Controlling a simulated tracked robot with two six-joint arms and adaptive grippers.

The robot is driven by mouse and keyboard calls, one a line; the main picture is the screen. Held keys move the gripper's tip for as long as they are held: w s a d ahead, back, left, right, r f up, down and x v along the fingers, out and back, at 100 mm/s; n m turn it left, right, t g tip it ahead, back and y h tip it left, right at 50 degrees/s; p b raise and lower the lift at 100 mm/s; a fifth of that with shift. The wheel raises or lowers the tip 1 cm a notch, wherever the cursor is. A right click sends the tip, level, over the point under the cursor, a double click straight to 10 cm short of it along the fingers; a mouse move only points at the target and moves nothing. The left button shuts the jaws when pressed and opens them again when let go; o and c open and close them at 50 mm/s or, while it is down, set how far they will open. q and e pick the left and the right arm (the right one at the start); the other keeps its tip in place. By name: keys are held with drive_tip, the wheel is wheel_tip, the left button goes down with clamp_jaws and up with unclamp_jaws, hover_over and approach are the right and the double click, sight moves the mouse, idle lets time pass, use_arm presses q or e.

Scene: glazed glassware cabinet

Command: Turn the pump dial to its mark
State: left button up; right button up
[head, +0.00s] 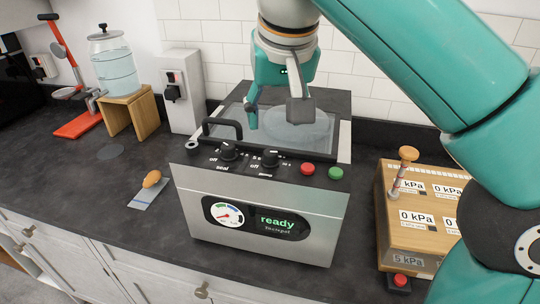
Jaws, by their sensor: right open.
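The vacuum sealer (264,222) stands on the dark counter in the middle, its green display reading "ready". Its sloped panel has two black dials with white pointers. The left one is the seal dial (228,151). The right one, the pump dial (270,158), has "off" at its left; its other small marks and the label below are too blurred to read surely. My right gripper (277,113) is open and empty above the machine's clear lid (300,130), behind the dials and apart from the pump dial. My left gripper is out of view.
A red button (308,168) and a green button (335,173) sit right of the dials. A black lid handle (222,127) rises behind the seal dial. A wooden gauge box (425,232) stands at right, near my arm.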

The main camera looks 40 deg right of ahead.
sight(271, 152)
drive_tip(key=b+x, duration=0.2)
drive_tip(key=x, duration=0.8)
drive_tip(key=shift+f, duration=0.15)
drive_tip(key=shift+w, duration=0.1)
clamp_jaws()
